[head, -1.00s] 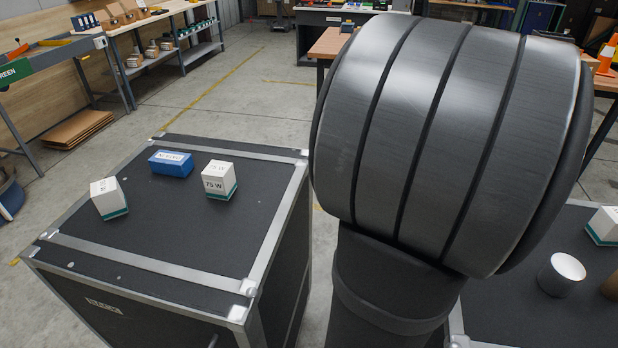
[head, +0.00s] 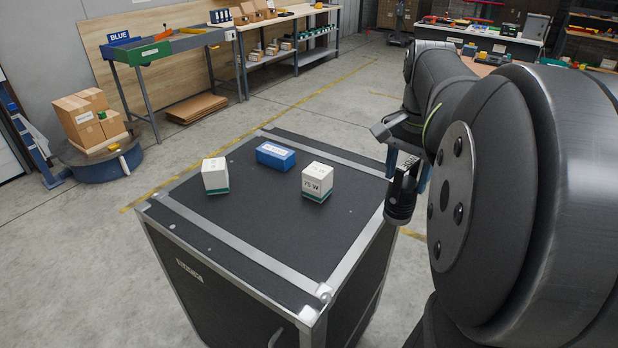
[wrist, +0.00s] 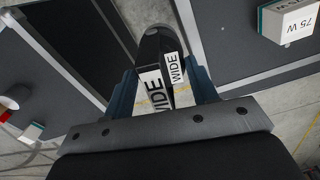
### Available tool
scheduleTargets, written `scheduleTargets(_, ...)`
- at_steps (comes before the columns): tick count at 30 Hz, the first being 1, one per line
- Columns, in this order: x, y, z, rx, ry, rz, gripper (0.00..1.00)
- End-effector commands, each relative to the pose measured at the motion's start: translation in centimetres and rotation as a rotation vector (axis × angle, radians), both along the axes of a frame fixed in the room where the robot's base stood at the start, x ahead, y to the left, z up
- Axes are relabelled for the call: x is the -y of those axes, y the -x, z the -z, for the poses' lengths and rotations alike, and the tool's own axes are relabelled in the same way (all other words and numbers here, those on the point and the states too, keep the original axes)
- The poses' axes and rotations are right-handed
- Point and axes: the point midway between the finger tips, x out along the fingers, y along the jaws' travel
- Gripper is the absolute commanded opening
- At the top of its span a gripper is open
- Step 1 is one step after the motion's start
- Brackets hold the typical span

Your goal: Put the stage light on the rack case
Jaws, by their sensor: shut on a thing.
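The stage light (head: 401,200) is a small black body with white labels; they read "WIDE" in the wrist view (wrist: 148,45). My gripper (head: 405,150) is shut on it, with its blue fingers (wrist: 165,90) on either side. The light hangs just beyond the right edge of the rack case (head: 240,225) in the head view. The rack case is black with silver metal edges. Its top also shows at the right of the wrist view (wrist: 235,35). Part of the light is hidden by the fingers.
On the case top stand a white "75 W" box (head: 317,182), another white box (head: 215,176) and a blue box (head: 275,155). The front and right parts of the top are bare. Another dark case (wrist: 60,40) shows at left in the wrist view.

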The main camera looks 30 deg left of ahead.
Motion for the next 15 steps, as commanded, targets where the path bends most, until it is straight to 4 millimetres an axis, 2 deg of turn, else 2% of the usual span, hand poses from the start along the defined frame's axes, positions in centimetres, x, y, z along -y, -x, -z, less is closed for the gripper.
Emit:
scheduleTargets(1,-1.3,0.6,-0.1,0.002,-0.001,-0.039,0.0)
scheduleTargets(6,-4.2,2.2,-0.2,0.001,-0.001,-0.127,0.0)
scheduleTargets(11,-5.5,3.1,-0.3,0.001,0.0,-0.17,0.0)
scheduleTargets(15,-7.1,3.5,0.5,-0.001,0.001,-0.182,0.0)
